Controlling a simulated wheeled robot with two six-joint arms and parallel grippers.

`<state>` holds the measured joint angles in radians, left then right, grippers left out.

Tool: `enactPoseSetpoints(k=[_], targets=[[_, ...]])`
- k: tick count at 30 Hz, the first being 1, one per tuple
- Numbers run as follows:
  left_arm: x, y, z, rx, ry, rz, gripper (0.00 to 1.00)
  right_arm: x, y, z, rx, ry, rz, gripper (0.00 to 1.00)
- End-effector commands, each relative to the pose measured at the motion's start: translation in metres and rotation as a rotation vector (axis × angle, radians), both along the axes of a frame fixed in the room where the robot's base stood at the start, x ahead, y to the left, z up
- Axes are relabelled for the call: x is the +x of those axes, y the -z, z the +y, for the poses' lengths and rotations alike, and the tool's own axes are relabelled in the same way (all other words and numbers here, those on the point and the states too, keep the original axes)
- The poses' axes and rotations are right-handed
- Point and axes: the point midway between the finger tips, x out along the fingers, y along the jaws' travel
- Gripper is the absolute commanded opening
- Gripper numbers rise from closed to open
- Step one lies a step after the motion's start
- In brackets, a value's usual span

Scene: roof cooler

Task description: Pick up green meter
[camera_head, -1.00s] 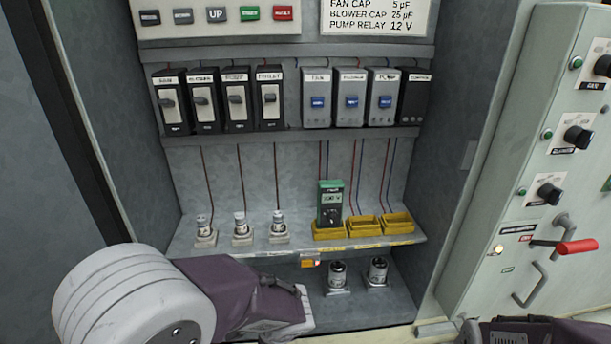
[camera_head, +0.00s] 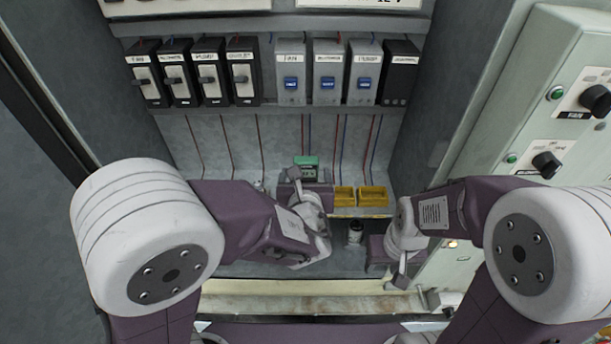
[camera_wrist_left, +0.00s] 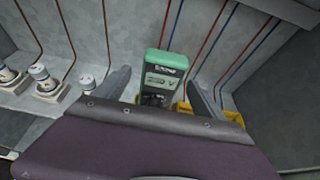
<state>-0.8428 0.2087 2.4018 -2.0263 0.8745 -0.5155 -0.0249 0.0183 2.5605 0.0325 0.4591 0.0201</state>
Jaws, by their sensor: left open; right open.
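The green meter (camera_head: 307,168) stands on the cabinet shelf, mostly hidden behind my left gripper (camera_head: 303,190) in the head view. In the left wrist view the meter (camera_wrist_left: 160,72) shows its green top, display and dark dial, upright between the two spread fingers of my left gripper (camera_wrist_left: 160,92). The fingers are apart from each other, and I cannot tell whether either touches the meter. Its lower part is hidden by the gripper body. My right gripper (camera_head: 392,268) is at the lower right, in front of the cabinet, away from the meter, with its fingertips hard to make out.
Yellow bins (camera_head: 373,196) sit on the shelf right of the meter. White fuse-like parts (camera_wrist_left: 44,78) stand to its left. A metal cylinder (camera_head: 355,232) is on the lower level. Thin wires hang behind the shelf. A control panel (camera_head: 540,110) borders the right side.

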Motion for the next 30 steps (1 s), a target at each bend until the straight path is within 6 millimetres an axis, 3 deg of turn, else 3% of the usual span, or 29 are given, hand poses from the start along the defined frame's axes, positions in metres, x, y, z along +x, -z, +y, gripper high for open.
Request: enactPoseSetpoints(k=[10,18,20,27,30], targets=[[0.041,0.017,-0.001,0.002,-0.004,0.002,0.80,0.000,-0.021,0.000,0.000,0.000,0.000,0.46],[0.047,0.022,-0.002,-0.001,0.000,0.000,0.80,0.000,-0.020,0.000,0.000,0.000,0.000,0.46],[0.047,0.022,-0.002,-0.001,0.000,0.001,0.69,0.000,-0.020,0.000,0.000,0.000,0.000,0.46],[0.047,0.022,-0.002,-0.001,-0.001,0.001,0.02,0.000,-0.020,0.000,0.000,0.000,0.000,0.46],[0.047,0.022,-0.002,-0.001,-0.001,0.000,0.00,0.000,-0.020,0.000,0.000,0.000,0.000,0.46]])
